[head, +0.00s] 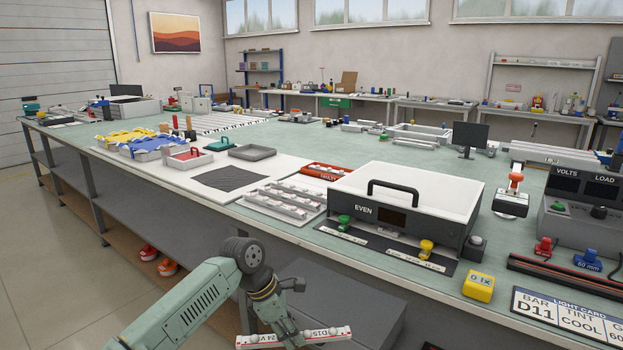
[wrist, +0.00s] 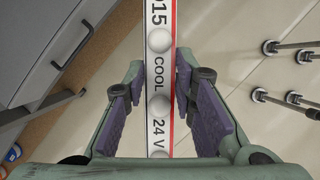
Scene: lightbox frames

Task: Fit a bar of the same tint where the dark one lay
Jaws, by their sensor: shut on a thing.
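My gripper (head: 291,333) is shut on a white light bar (head: 334,335) with red edging, held low in front of the bench. In the wrist view the bar (wrist: 158,75) runs lengthwise between the finger pads (wrist: 158,112); its print reads COOL and 24 V, with a partly cut-off number ending in 15. A light box (head: 350,192) marked EVEN stands on the bench with its lid down, so its inside is hidden. A card (head: 570,320) at the right reads BAR D11, TINT COOL; its right edge is cut off.
A grey rack (head: 283,200) of bars lies left of the light box, with a red tray (head: 327,170) behind it. A yellow 0 lx block (head: 478,287) and green and yellow knobs (head: 426,248) stand in front. The bench front edge lies between my gripper and these.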

